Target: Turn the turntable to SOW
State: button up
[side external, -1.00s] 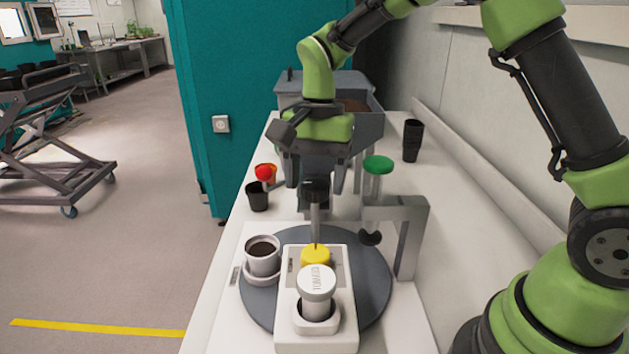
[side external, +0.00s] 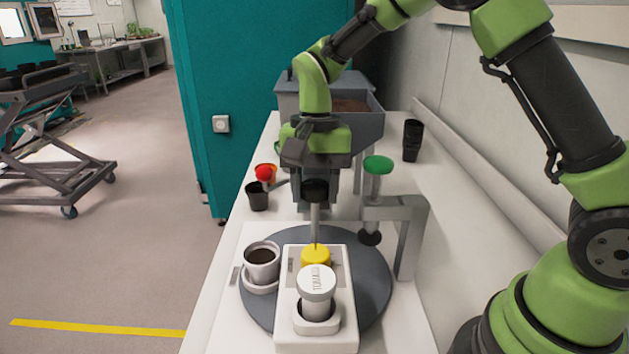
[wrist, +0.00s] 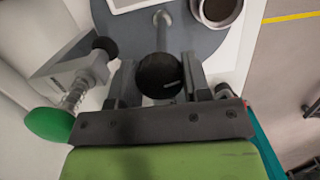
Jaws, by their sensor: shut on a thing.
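The grey turntable (side external: 372,285) lies flat on the bench in the side view, partly hidden by a white block in front. A metal bar with a black knob (side external: 315,190) reaches from its yellow hub (side external: 316,256) toward the back. My gripper (side external: 316,182) is shut on the black knob. In the wrist view, the fingers of my gripper (wrist: 158,82) stand on either side of the knob (wrist: 160,74). A pot of dark soil (side external: 262,258) sits in a white holder at the turntable's left edge. I cannot read a SOW mark.
A grey bracket (side external: 412,235) with a green-topped plunger (side external: 378,166) is close on the right. A hopper (side external: 360,105), black pots (side external: 412,140) and a red ball (side external: 263,172) are behind.

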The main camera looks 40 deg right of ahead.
jog(key=n, duration=0.3)
jog(key=shift+n+h, duration=0.3)
jog(key=shift+n, duration=0.3)
jog(key=n, duration=0.4)
jog(key=shift+g+h, duration=0.3)
jog(key=shift+n, duration=0.7)
